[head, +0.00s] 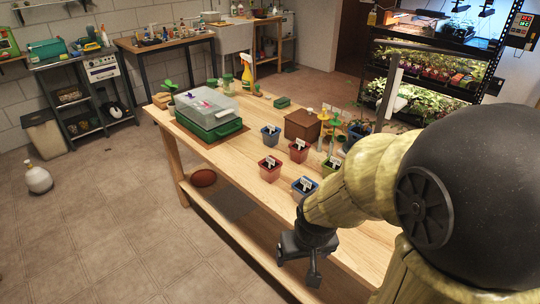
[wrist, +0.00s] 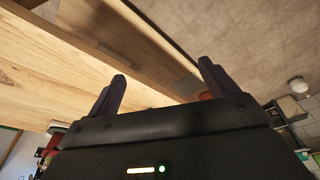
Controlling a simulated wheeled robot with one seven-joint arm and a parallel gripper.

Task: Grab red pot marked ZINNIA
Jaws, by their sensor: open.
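Two red pots with white labels stand on the wooden table in the head view, one nearer the front edge (head: 270,169) and one farther back (head: 298,152). The lettering is too small to read, so I cannot tell which is marked ZINNIA. My gripper (head: 298,270) is open and empty, in front of the table's near edge, lower in the picture than the pots and apart from them. In the wrist view its two dark fingers (wrist: 162,72) stand wide apart with nothing between them. No pot shows clearly in the wrist view.
A blue pot (head: 304,187) stands close to the front red pot; another blue pot (head: 270,134) and a green pot (head: 331,168) are nearby. A brown box (head: 302,125) stands behind. A green tray with clear lid (head: 209,113) is at left. The table's front-left top is clear.

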